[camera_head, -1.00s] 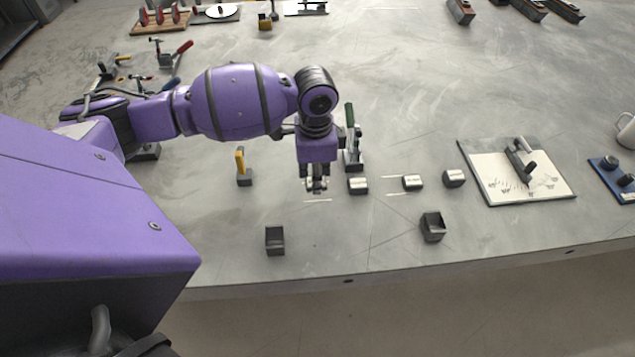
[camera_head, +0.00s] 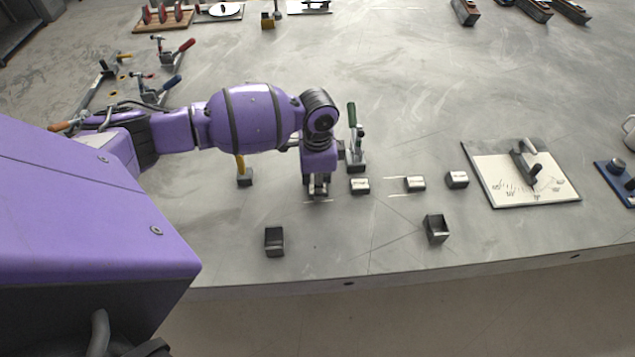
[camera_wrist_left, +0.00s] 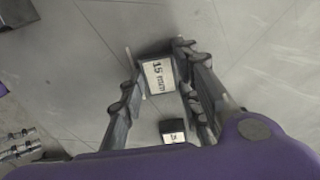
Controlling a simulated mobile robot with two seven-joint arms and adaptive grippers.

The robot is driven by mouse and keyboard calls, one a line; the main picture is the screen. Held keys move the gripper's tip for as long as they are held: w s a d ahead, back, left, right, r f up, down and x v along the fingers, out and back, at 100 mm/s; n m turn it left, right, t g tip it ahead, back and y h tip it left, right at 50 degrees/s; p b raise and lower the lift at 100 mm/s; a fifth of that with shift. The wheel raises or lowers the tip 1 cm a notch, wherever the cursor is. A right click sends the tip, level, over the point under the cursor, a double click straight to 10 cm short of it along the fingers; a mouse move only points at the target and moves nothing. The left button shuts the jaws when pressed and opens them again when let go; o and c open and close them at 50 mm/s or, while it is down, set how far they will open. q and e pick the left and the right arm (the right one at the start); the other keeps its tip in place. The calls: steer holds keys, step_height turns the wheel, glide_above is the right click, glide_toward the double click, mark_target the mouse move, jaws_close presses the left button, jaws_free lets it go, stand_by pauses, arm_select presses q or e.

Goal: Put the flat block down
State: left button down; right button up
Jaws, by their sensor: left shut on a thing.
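My left gripper (camera_head: 318,190) points down over the grey table, left of a row of small labelled blocks. In the left wrist view it (camera_wrist_left: 160,66) is shut on the flat block (camera_wrist_left: 158,76), a dark block with a white label reading about "15". In the head view the fingers mostly hide this block, and I cannot tell whether it touches the table. A second labelled block (camera_wrist_left: 173,132) lies apart from it in the wrist view. My right gripper is not in view.
Labelled blocks (camera_head: 360,186), (camera_head: 415,183) and (camera_head: 457,180) stand right of the gripper. A green-handled clamp (camera_head: 355,150) is close behind. Open dark boxes (camera_head: 274,241) and (camera_head: 436,229) stand nearer the front edge. A yellow-handled tool (camera_head: 243,172) is at left.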

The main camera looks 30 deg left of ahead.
arm_select(q)
steer(key=c, duration=1.3)
jaws_free()
step_height(320, 180, up, 12)
steer(key=shift+r+p, duration=0.15)
steer(key=shift+p, duration=0.3)
